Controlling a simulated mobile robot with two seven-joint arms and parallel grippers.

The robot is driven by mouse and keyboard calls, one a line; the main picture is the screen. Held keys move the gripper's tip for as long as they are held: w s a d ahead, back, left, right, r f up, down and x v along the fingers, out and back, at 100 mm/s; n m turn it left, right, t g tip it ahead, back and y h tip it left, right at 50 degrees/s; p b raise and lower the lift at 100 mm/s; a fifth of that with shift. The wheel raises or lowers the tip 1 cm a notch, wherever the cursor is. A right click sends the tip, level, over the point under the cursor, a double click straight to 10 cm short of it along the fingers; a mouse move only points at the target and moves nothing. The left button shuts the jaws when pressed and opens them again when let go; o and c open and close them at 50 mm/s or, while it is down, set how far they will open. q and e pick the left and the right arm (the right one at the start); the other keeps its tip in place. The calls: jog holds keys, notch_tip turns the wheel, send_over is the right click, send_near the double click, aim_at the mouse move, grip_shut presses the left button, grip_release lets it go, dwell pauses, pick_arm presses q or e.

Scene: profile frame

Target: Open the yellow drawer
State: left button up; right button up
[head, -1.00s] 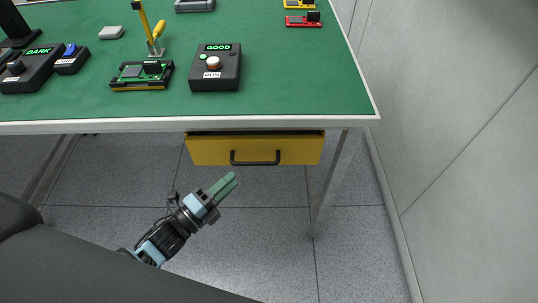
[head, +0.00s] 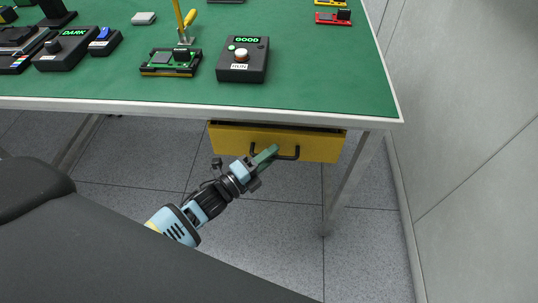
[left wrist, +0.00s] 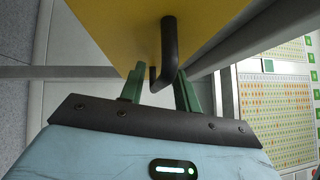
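The yellow drawer (head: 322,148) hangs under the green table's front edge, with a dark strip showing above its front. Its black bar handle (head: 297,153) is partly hidden behind my left gripper (head: 266,156). The left wrist view shows the yellow front (left wrist: 110,25) and the handle (left wrist: 169,45) close up. There my left gripper (left wrist: 160,80) is open, its green fingers apart on either side of the handle. I cannot tell whether a finger touches the bar. My right gripper is not in view.
The green tabletop (head: 310,85) carries a black box reading GOOD (head: 243,62), a box reading DARK (head: 66,50) and a green circuit board (head: 170,62). A metal table leg (head: 345,185) stands right of the drawer. A pale wall (head: 460,130) is further right.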

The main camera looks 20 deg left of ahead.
pick_arm(q)
grip_shut()
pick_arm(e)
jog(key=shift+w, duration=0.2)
